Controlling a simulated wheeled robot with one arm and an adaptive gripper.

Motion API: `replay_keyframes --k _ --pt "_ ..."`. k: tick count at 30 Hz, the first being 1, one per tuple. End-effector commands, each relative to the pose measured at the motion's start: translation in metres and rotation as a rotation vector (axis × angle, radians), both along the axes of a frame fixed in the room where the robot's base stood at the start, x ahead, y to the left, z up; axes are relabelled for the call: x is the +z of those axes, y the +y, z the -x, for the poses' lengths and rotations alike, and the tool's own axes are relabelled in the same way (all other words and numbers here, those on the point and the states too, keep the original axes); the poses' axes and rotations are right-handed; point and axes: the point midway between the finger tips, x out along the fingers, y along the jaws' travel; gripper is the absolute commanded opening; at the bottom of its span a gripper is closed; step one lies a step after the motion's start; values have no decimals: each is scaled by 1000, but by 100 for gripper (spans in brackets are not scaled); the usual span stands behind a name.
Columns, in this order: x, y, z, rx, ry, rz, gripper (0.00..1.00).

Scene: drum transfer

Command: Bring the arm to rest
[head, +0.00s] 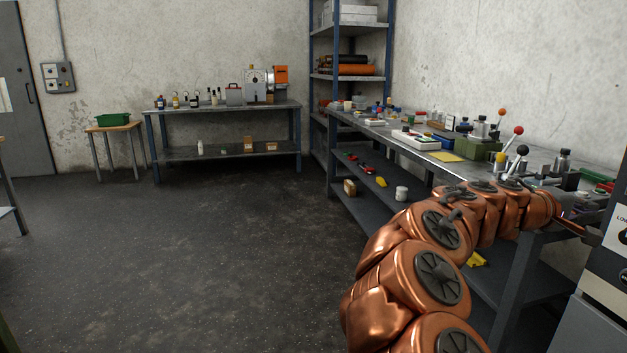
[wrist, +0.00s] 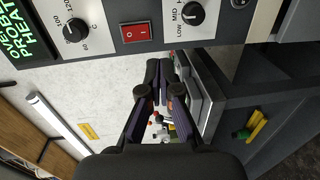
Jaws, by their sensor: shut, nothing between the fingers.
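My copper-coloured arm (head: 437,277) reaches up from the bottom of the head view and bends right over the front of the right workbench. My gripper (wrist: 160,68) is shut in the wrist view, its dark fingers drawn together with nothing held between them. In the head view the gripper end (head: 578,228) lies at the far right, beside the grey machine. In the wrist view the fingertips point toward a control panel with a red switch (wrist: 136,32) and dials.
The right workbench (head: 447,167) carries bottles, trays and levers with round knobs, close behind my arm. The grey machine (head: 603,290) stands at the right edge. A back bench (head: 222,108), a shelf rack (head: 349,77) and a small table with a green bin (head: 113,119) line the wall. Open floor (head: 200,250) lies left.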

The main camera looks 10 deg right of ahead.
Motion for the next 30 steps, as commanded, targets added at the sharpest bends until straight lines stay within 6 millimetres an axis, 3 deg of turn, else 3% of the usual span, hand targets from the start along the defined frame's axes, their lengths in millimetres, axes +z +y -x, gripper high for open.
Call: replay_keyframes --k 1,6,14,23,30 --pt "14 5 7 -11 -23 -19 0" --pt "40 29 47 -78 -134 -151 0" --pt "39 90 102 -162 -255 -457 0" --pt "17 196 145 -197 -234 -866 0" --pt "11 306 191 -188 -76 -1192 0"
